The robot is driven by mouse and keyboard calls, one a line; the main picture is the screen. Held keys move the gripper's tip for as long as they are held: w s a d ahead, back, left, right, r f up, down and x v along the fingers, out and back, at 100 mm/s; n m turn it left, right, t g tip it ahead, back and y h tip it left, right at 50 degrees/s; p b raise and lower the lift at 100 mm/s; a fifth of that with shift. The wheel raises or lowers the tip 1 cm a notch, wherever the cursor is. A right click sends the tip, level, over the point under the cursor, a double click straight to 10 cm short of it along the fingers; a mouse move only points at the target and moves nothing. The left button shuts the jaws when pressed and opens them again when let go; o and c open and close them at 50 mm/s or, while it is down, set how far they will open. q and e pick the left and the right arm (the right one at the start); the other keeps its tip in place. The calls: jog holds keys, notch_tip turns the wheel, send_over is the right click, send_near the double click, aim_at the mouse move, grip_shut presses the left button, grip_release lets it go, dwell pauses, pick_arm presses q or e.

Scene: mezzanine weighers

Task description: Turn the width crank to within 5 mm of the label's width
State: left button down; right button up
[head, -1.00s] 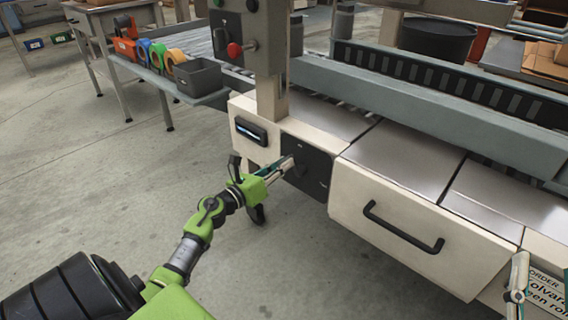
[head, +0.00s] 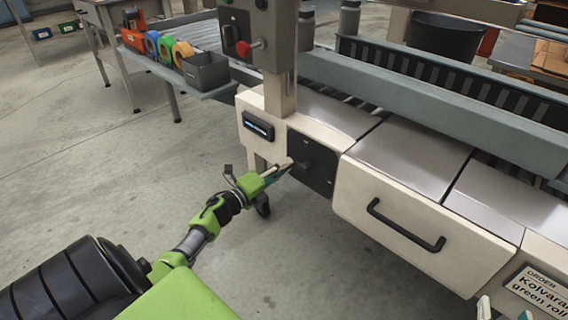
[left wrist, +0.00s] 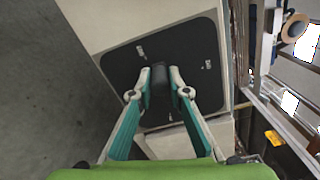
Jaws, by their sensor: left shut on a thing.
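The width crank's dark handle (left wrist: 159,88) sits between my left gripper's fingers in the left wrist view, in front of a black square panel (left wrist: 123,68). In the head view that panel (head: 325,179) is on the cream machine's front, and my left gripper (head: 291,163) reaches it from the left, shut on the crank handle. The crank's arm is mostly hidden. A small display (head: 258,126) is left of the panel; its reading is too small to tell. My right gripper (head: 505,312) shows only two separated fingertips at the bottom edge, below the order card (head: 540,290).
A drawer with a black handle (head: 405,228) is right of the panel. A post with a red knob (head: 244,48) rises above. A side shelf holds coloured tape rolls (head: 166,47) and a grey bin (head: 205,71). The floor at left is clear.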

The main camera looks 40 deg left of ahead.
pick_arm(q)
jog(key=shift+f+n, duration=0.35)
jog(key=shift+n, duration=0.4)
jog(key=shift+f+n, duration=0.3)
jog(key=shift+n, duration=0.45)
pick_arm(e)
jog(key=shift+s+d+f+g+h, duration=0.2)
jog(key=shift+f+g, duration=0.15)
jog(key=shift+f, duration=0.25)
jog(key=shift+s+d+f+g+h, duration=0.1)
jog(key=shift+s+f+g, duration=0.2)
jog(key=shift+f, duration=0.3)
jog(key=shift+s+d+f+g+h, duration=0.15)
jog(key=shift+f+g, duration=0.2)
jog(key=shift+f, duration=0.25)
pick_arm(q)
jog(key=c, duration=1.9)
grip_release()
jog(key=shift+s, duration=0.15)
jog(key=s, duration=1.1)
jog(key=shift+s+a, duration=0.4)
